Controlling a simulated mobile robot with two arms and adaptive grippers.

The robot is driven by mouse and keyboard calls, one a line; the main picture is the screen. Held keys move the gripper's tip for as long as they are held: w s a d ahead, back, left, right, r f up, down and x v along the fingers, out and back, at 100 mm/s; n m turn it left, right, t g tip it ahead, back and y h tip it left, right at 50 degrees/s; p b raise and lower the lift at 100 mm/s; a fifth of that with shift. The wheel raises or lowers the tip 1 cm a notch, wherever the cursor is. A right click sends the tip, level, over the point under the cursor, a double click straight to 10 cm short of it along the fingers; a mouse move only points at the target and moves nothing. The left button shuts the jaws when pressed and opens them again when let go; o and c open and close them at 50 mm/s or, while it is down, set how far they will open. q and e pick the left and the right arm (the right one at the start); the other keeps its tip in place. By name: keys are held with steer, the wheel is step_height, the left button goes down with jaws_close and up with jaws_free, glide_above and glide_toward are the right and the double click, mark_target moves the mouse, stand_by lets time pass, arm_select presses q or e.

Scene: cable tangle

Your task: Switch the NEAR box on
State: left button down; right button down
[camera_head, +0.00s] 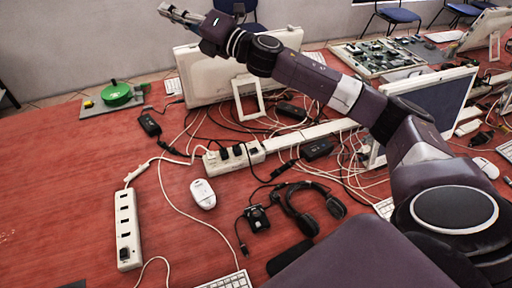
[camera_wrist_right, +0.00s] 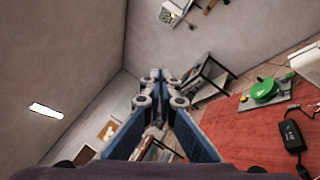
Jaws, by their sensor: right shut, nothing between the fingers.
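A white power strip box (camera_head: 128,222) lies nearest on the left of the red table, with several dark sockets and a dark switch (camera_head: 124,254) at its near end. I cannot tell the switch's position. A second white strip (camera_head: 234,157) lies farther back with black plugs in it. My right gripper (camera_head: 166,11) is raised high at the back of the table, far from both boxes. It is shut and empty; its fingers also show in the right wrist view (camera_wrist_right: 161,88). My left gripper is not in view.
A white mouse (camera_head: 203,194), a headset (camera_head: 310,208) and many tangled cables lie on the table. Monitors (camera_head: 211,72) stand behind. A green round object (camera_head: 116,94) sits at the back left. The table's left side (camera_head: 50,190) is clear.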

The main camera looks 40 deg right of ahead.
steer(key=s+a+f+n+g+y+b, duration=0.25)
steer(key=s+a+n+g+y, duration=0.45)
steer(key=n, duration=0.7)
steer(key=s+a+f+n+g+h+b, duration=0.1)
steer(key=s+a+f+n+g+h, duration=0.15)
steer(key=f+n, duration=0.4)
steer(key=s+a+f+n+g+h, duration=0.1)
steer(key=s+f+n+g, duration=0.15)
steer(key=f+n, duration=0.35)
steer(key=s+d+f+n+g+h+b, duration=0.2)
steer(key=d+f+n+g+h+b, duration=0.1)
steer(key=d+f+n+h, duration=1.05)
steer(key=s+d+f+h, duration=0.1)
steer(key=d, duration=0.9)
steer(key=shift+s+d+f+b, duration=0.2)
steer(key=shift+s+d+b, duration=0.1)
steer(key=shift+d+b, duration=0.1)
steer(key=shift+f, duration=0.1)
